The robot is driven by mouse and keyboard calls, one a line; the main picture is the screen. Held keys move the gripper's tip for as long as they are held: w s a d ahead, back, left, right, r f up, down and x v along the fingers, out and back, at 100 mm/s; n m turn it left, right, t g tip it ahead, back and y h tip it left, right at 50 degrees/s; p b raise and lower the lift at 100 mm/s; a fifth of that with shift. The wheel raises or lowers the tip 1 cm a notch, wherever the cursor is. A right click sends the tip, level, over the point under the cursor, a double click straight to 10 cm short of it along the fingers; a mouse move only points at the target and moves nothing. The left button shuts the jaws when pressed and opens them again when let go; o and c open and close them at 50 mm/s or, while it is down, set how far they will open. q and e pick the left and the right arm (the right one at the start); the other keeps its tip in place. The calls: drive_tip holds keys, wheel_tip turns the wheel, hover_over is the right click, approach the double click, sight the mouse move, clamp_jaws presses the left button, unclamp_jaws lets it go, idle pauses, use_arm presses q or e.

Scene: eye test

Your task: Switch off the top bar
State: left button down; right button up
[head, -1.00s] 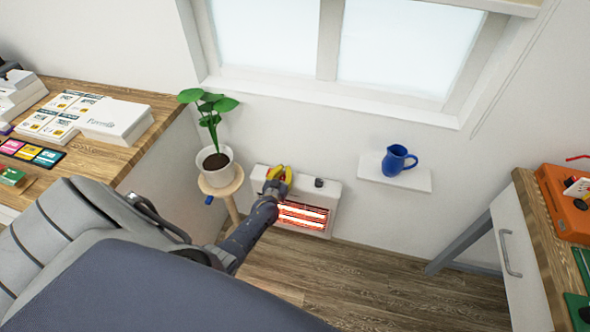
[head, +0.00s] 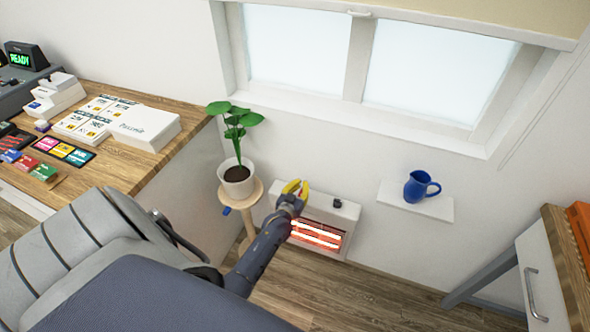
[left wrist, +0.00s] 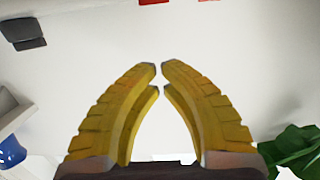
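A white heater (head: 318,206) stands low against the wall under the window. Its top bar (head: 318,228) and the bar below it both glow orange-red. A dark knob (head: 337,203) sits on its top; a dark knob-like part also shows in the left wrist view (left wrist: 24,32). My left gripper (head: 294,187) is at the heater's upper left, left of the knob; contact cannot be told. In the left wrist view its yellow fingers (left wrist: 160,74) are apart with nothing between them and a narrow gap at the tips. Small red patches (left wrist: 153,2) show at that view's top edge. My right gripper is out of view.
A potted plant (head: 238,172) on a wooden stand (head: 258,190) is close left of my gripper. A blue jug (head: 418,187) stands on a small white shelf (head: 432,207) to the right. A wooden desk (head: 130,165) is at left. The floor (head: 370,300) in front is clear.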

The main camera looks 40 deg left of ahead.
use_arm(q)
drive_tip(key=shift+s+d+r, duration=0.25)
drive_tip(key=shift+s+r, duration=0.1)
drive_tip(key=shift+s, duration=0.5)
drive_tip(key=shift+s+d+r, duration=0.25)
drive_tip(key=shift+s+r, duration=0.1)
drive_tip(key=shift+s, duration=0.55)
drive_tip(key=shift+s+d+r, duration=0.25)
drive_tip(key=shift+s+r, duration=0.1)
drive_tip(key=shift+s, duration=0.5)
